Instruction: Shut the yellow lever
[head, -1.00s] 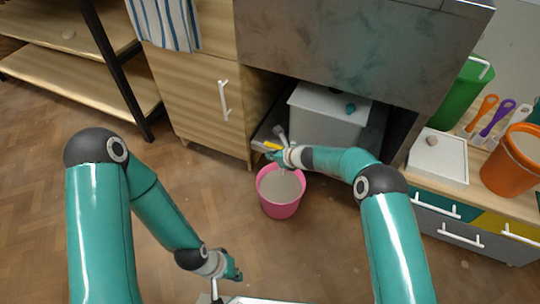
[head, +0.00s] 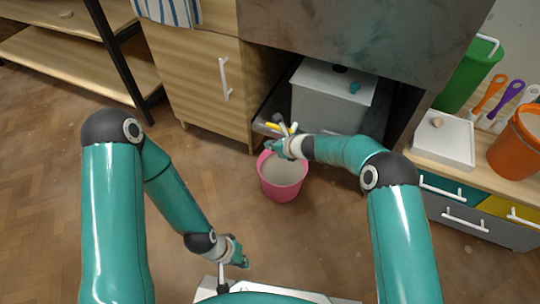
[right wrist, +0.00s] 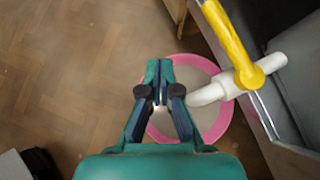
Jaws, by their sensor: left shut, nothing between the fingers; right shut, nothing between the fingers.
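The yellow lever (head: 272,127) shows in the head view just above my right gripper, at the opening under the dark cabinet. In the right wrist view the yellow lever (right wrist: 232,38) slants from the top edge down to a white pipe (right wrist: 210,92), whose bent end is over the pink bucket. My right gripper (right wrist: 160,68) is shut and empty, left of the lever and apart from it in that view. In the head view my right gripper (head: 272,146) is above the bucket's rim. My left gripper (head: 244,263) is shut and empty, low in the head view, far from the lever.
The pink bucket (head: 283,190) stands on the floor with pale grey contents, below my right gripper. A grey box (head: 330,100) stands in the opening behind. A wooden cabinet (head: 192,90) is to the left. Wooden floor (head: 60,200) is clear at left.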

